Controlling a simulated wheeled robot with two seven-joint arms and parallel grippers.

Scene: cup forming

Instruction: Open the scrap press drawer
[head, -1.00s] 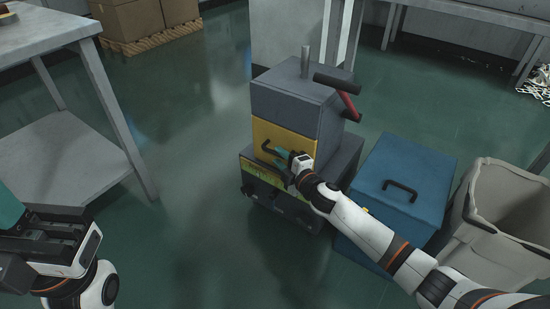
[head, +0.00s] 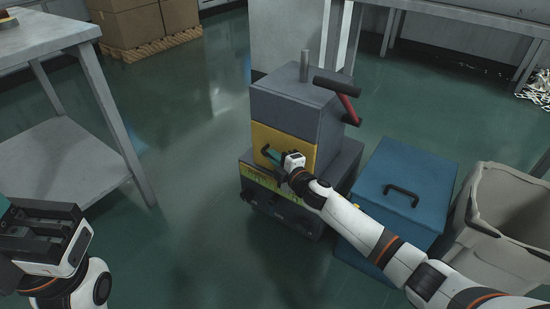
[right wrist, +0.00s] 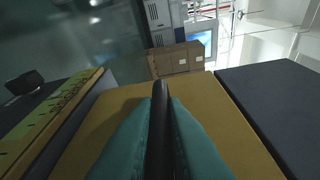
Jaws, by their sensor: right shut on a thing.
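The scrap press (head: 293,108) is a grey machine on a dark base, with a yellow drawer front (head: 287,145) on its near side. A black handle (head: 268,153) is on that yellow front; in the right wrist view it shows as a black bar (right wrist: 160,120). My right gripper (head: 276,157) is at the handle, and its teal fingers close on the bar from both sides. The drawer front appears flush with the press body. My left gripper (head: 25,232) is at the lower left, far from the press; its fingertips are partly cut off by the frame edge.
A blue box with a black handle (head: 405,195) stands right of the press, and a beige bin (head: 500,220) beyond it. A metal table (head: 60,155) stands at the left. The floor in front of the press is clear.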

